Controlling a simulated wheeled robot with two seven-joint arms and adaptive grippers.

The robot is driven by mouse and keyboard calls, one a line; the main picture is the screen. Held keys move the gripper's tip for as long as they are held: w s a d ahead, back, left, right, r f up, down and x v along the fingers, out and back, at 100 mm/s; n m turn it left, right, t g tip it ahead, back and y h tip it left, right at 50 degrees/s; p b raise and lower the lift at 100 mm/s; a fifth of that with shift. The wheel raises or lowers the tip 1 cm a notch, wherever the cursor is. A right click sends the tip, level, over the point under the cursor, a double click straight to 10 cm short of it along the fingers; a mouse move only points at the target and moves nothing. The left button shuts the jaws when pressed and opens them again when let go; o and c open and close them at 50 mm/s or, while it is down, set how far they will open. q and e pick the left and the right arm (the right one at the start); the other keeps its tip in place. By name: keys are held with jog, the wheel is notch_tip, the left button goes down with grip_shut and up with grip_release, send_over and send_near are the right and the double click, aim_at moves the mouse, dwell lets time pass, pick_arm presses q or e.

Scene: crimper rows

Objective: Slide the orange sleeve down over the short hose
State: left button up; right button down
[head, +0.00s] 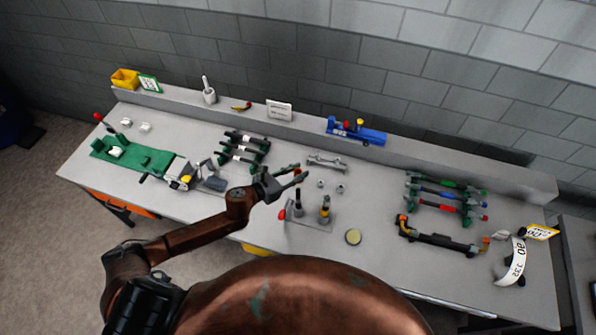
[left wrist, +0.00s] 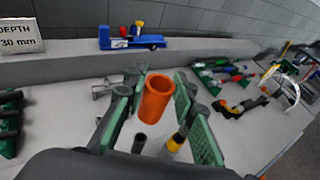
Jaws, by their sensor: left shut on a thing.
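My left gripper (head: 294,176) is shut on the orange sleeve (left wrist: 156,98), which sits upright between the green-padded fingers in the left wrist view. I cannot tell which hose is shorter. My right gripper is not in view.
A red knob (head: 282,214) is at the plate's left edge, and a round yellowish disc (head: 353,237) lies to its right. A blue tool (head: 356,132) is on the back ledge.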

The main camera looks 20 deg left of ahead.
pick_arm(q)
jog(key=f+b, duration=0.1)
jog(key=b, duration=0.4)
send_over(298, 197)
jog(key=w, duration=0.1)
notch_tip(298, 197, down, 5)
jog(key=shift+a+r, duration=0.1)
jog(key=shift+a, duration=0.05)
dwell(1.2)
jog(key=shift+f+b, duration=0.75)
jog(key=shift+f, duration=0.15)
jog(key=shift+f+b, duration=5.05)
jog(key=shift+f, duration=0.6)
